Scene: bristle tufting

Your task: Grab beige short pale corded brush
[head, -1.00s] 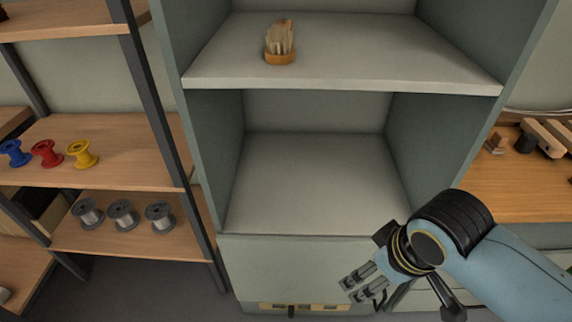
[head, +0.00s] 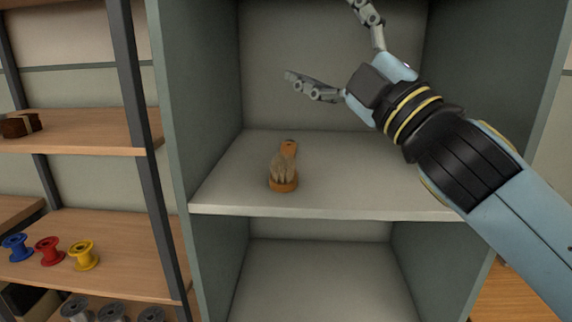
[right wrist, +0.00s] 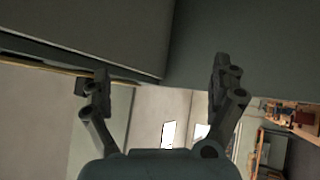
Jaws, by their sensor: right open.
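The beige brush (head: 283,171) with an orange-brown wooden body and pale bristles rests on the upper shelf of the grey-green cabinet, left of the middle. My right gripper (head: 325,48) is in front of the cabinet's upper compartment, above and to the right of the brush, with its fingers spread wide and nothing between them. In the right wrist view the two fingers (right wrist: 158,82) also stand apart and empty, and the brush does not show there. My left gripper is in neither view.
The cabinet shelf (head: 340,195) is otherwise bare, with side walls left and right. On the left a wooden rack holds a blue (head: 17,247), a red (head: 49,250) and a yellow spool (head: 83,255), with grey spools (head: 113,313) below and a dark brown block (head: 21,125) higher up.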

